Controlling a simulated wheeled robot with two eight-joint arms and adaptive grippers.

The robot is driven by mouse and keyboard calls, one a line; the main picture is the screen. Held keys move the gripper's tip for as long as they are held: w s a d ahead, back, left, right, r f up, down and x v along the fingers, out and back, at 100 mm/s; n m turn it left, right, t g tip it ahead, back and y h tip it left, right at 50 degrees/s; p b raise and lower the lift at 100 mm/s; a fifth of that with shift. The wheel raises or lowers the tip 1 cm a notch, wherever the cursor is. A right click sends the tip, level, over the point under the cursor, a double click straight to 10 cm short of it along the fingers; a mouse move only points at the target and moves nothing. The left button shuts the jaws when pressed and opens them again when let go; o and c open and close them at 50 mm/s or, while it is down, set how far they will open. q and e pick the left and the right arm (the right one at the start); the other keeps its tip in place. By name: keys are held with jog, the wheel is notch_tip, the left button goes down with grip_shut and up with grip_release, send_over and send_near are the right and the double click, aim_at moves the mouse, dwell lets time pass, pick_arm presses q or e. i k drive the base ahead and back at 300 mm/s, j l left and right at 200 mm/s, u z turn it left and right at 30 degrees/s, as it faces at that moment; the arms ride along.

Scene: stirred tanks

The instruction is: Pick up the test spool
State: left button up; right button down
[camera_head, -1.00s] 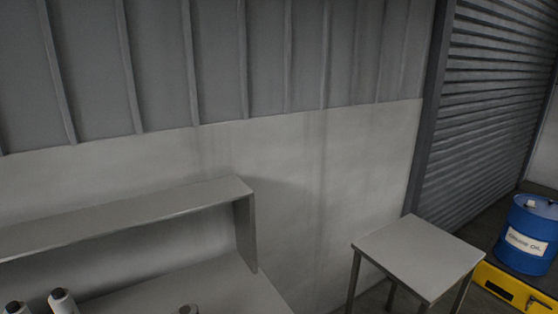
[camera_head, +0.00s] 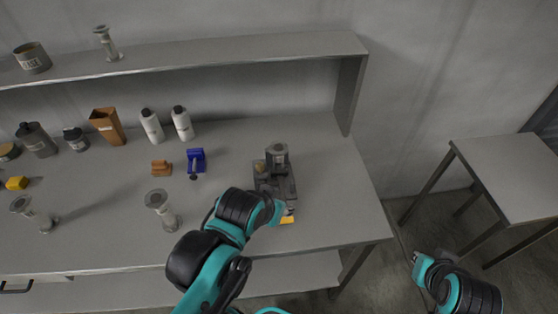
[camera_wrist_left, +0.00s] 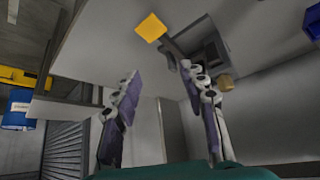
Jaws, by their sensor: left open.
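Three flanged, spool-shaped metal pieces show in the head view. One (camera_head: 162,210) stands on the bench left of my left arm, another (camera_head: 33,213) is at the bench's far left, and a third (camera_head: 107,43) is on the upper shelf. I cannot tell which is the test spool. My left gripper (camera_wrist_left: 160,95) is open and empty in the left wrist view. In the head view it is partly hidden by its wrist, beside a dark grey device (camera_head: 277,172) and a yellow block (camera_head: 287,219). My right gripper (camera_head: 415,258) is off the bench at lower right, its jaws unclear.
White bottles (camera_head: 183,123), an orange-brown container (camera_head: 107,126), a blue clamp-like tool (camera_head: 196,161) and a brown block (camera_head: 161,167) stand on the bench. A labelled can (camera_head: 32,57) is on the shelf. A side table (camera_head: 505,175) at right is bare.

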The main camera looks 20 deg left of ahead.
aim_at(278, 149)
jog(key=i+u, duration=0.35)
jog(key=i+j+u, duration=0.1)
jog(key=u, duration=0.25)
jog(key=i+l+u, duration=0.1)
jog(key=i+u, duration=0.25)
jog(key=k, duration=0.1)
